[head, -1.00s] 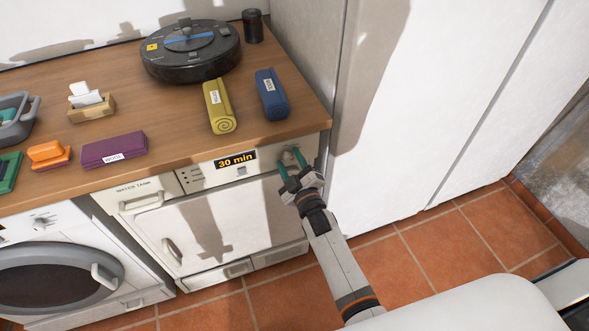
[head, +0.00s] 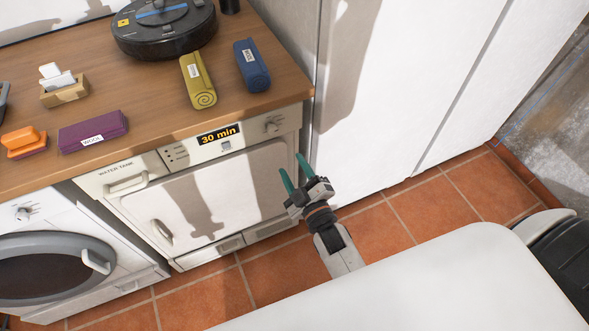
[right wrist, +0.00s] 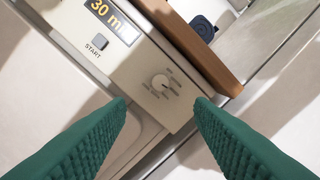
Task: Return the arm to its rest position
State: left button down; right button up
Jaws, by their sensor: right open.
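My right gripper (head: 296,174) is open and empty in the head view, in front of the right end of the white dryer (head: 215,195). Its two green fingers show apart in the right wrist view (right wrist: 160,115). The dryer's display (head: 219,134) reads 30 min. My left gripper is not in view.
A washing machine (head: 60,260) stands at left. A white cabinet (head: 400,90) stands right. The tiled floor (head: 400,220) looks clear.

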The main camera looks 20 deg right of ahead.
jog(key=shift+f, duration=0.1)
jog(key=s+f+m+g, duration=0.1)
jog(key=s+f+g, duration=0.25)
jog(key=f, duration=0.55)
jog(key=s+a+f+m+g+p, duration=0.1)
jog(key=s+f+g, duration=0.1)
jog(key=s+f, duration=0.45)
jog(key=s+f+m+g, duration=0.1)
jog(key=s+f+g, duration=0.15)
jog(key=f, duration=0.85)
jog(key=s+d+f+m+g, duration=0.1)
jog(key=s+d+f+g, duration=0.1)
jog(key=s, duration=0.7)
jog(key=s+d+f+m+g+p, duration=0.1)
jog(key=s+d+f+g, duration=0.1)
jog(key=s+f+g, duration=0.2)
jog(key=s+d+f+m+g+h, duration=0.1)
jog(key=s+f, duration=0.6)
jog(key=s, duration=0.7)
jog(key=d+m+g, duration=0.1)
jog(key=d+g, duration=0.1)
jog(key=shift+f+g, duration=0.4)
